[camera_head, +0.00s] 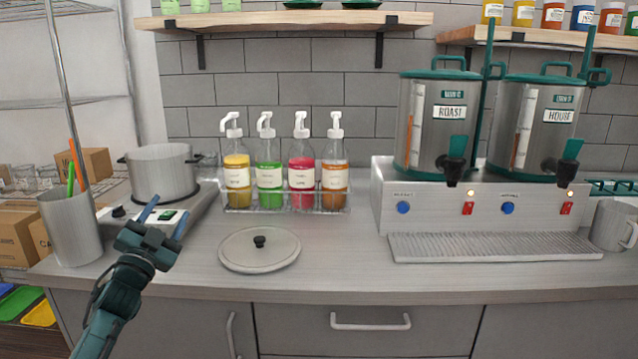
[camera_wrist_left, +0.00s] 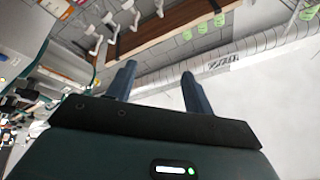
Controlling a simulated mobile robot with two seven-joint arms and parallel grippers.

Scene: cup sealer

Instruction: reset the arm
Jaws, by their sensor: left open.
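My left gripper (camera_head: 165,219) is in the head view at the left, above the counter's front part, with its blue-grey fingers apart and nothing between them. Its two fingers also show in the left wrist view (camera_wrist_left: 158,88), spread and empty, with the wall and a shelf beyond them. My left arm comes in from the lower left edge. My right gripper is in neither view.
A pot (camera_head: 162,175) stands on a burner behind my left gripper. A cup of utensils (camera_head: 70,230) is to its left and a lid (camera_head: 260,252) to its right. Pump bottles (camera_head: 270,180) and two drink dispensers (camera_head: 440,130) stand further back. The counter front between lid and drip tray (camera_head: 490,248) is clear.

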